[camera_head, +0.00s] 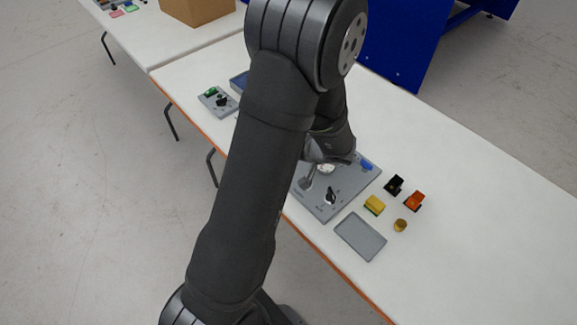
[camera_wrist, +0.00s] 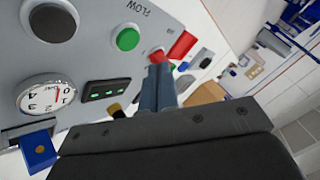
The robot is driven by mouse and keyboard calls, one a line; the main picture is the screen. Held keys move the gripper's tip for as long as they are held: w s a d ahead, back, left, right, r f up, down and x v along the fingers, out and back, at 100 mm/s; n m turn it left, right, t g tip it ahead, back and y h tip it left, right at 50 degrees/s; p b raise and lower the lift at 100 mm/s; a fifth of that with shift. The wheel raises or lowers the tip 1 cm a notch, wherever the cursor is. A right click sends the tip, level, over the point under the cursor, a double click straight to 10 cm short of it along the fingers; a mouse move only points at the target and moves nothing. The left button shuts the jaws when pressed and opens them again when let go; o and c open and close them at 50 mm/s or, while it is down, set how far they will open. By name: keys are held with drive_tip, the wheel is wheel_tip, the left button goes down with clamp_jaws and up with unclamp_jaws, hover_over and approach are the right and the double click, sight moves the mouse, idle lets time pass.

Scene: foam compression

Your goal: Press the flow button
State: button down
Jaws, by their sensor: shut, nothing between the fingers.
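The flow button is a round green button (camera_wrist: 127,38) beside the printed FLOW label (camera_wrist: 137,9) on a grey control panel (camera_wrist: 90,62) in the wrist view. My gripper (camera_wrist: 159,68) is shut and empty. Its fingertips appear to the right of and below the green button in that view, apart from it in the picture; the depth gap cannot be told. In the head view, the panel (camera_head: 350,187) lies on the white table, partly behind my arm. The green button cannot be made out there.
The panel also carries a round gauge (camera_wrist: 45,98), a green-lit display (camera_wrist: 103,90) and a red part (camera_wrist: 182,46). Yellow (camera_head: 374,204), black (camera_head: 394,184) and orange (camera_head: 413,201) blocks, a brass cylinder (camera_head: 400,225) and a grey tray (camera_head: 360,237) stand nearby. The table's right is clear.

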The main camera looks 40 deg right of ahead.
drive_tip(key=shift+f, duration=1.5)
idle(0.9)
drive_tip(key=shift+f, duration=0.4)
drive_tip(key=shift+f, duration=0.4)
idle(0.6)
drive_tip(key=shift+r, duration=0.8)
drive_tip(key=shift+r, duration=0.1)
drive_tip(key=shift+r, duration=2.45)
